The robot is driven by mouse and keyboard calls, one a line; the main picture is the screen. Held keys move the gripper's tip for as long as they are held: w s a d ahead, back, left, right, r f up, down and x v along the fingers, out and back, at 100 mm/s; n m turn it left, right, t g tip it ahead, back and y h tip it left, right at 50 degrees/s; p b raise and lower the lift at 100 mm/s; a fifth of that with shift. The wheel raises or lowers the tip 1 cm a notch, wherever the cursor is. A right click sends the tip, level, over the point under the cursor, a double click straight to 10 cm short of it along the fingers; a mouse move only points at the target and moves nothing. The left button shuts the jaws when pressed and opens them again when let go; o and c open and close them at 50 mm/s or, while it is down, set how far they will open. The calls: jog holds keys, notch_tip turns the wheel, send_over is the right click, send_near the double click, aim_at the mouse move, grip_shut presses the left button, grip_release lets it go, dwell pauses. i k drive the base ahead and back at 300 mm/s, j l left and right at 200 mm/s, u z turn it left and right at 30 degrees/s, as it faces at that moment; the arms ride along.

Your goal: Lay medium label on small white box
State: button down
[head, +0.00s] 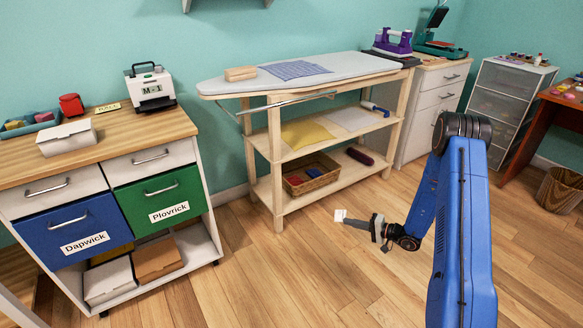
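My gripper (352,221) is low over the wooden floor, in front of the shelf unit, pointing left. Its fingers look closed, with a small white label (340,215) at their tips; any print on it is too small to read. A small white box (66,138) sits closed on the wooden top of the left cabinet, well apart from my gripper. A label printer (150,90) stands on the same top, its front marked with an "M". Another white box (109,282) lies on the cabinet's bottom shelf, beside a brown box (156,260).
The left cabinet (150,128) has blue and green drawers with name plates. A red object (71,104) and a tray (32,123) stand near the white box. An ironing board (320,72) tops the shelf unit, its tip reaching towards the cabinet. The floor between is clear.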

aim_at(64, 129)
jog(key=k+j+z, duration=0.1)
jog(key=j, duration=0.35)
jog(key=k+j, duration=0.15)
jog(key=j, duration=0.3)
jog(key=k+j+z, duration=0.15)
jog(key=j, duration=0.25)
jog(key=k+j+z, duration=0.1)
jog(key=j, duration=0.35)
jog(key=k+j+z, duration=0.1)
jog(key=j, duration=0.3)
jog(key=k+j, duration=0.25)
jog(key=j, duration=0.15)
jog(key=k+j+z, duration=0.15)
jog(key=j, duration=0.25)
